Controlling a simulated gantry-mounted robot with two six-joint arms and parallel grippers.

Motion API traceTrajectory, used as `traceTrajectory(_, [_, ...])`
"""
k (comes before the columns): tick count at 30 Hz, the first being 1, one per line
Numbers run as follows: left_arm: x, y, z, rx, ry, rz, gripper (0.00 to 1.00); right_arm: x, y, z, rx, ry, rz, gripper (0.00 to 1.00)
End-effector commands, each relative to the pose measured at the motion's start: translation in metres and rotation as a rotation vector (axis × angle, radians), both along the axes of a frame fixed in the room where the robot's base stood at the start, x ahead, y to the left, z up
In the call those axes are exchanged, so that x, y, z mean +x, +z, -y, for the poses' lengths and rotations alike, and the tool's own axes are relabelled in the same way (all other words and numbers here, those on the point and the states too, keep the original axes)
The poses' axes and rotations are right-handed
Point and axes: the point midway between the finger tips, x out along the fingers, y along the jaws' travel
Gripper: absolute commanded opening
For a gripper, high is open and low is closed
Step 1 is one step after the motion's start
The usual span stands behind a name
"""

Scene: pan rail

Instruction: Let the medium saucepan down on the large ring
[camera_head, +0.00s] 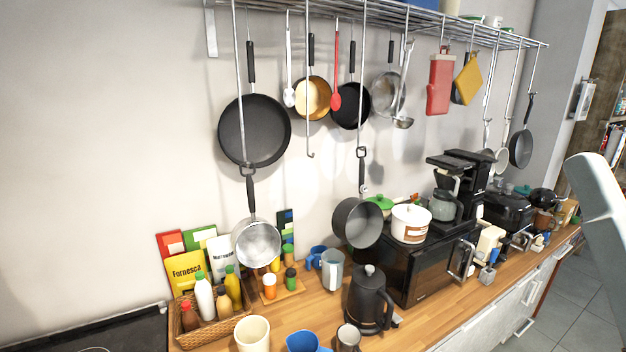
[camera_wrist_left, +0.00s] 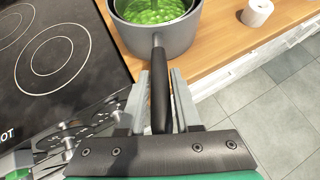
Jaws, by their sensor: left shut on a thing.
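In the left wrist view, my left gripper (camera_wrist_left: 161,84) is shut on the dark handle of a grey saucepan (camera_wrist_left: 178,40). The saucepan holds bright green contents (camera_wrist_left: 150,10), and its far part is cut off by the top edge. It appears over the wooden counter, right of the black hob (camera_wrist_left: 88,78); I cannot tell its height. A ring marked with two circles (camera_wrist_left: 44,66) shows on the hob, left of the saucepan. Another ring is partly cut off at the upper left, so I cannot compare their sizes fully. My right gripper is out of view.
In the head view, several pans, including a large black frying pan (camera_head: 254,130), hang from a wall rack (camera_head: 370,12). A basket of bottles (camera_head: 200,318), a black kettle (camera_head: 368,300) and a microwave (camera_head: 430,270) crowd the counter.

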Motion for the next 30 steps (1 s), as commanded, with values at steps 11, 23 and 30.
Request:
traceTrajectory(11, [0.0025,0.0044,-0.0008,0.002,0.002,0.011,0.00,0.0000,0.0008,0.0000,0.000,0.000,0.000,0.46])
traceTrajectory(23, [0.0022,0.0068,-0.0007,0.002,0.002,0.010,0.00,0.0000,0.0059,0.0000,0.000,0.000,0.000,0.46])
traceTrajectory(30, [0.0022,0.0076,-0.0006,0.002,0.002,0.009,0.00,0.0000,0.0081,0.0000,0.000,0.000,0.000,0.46])
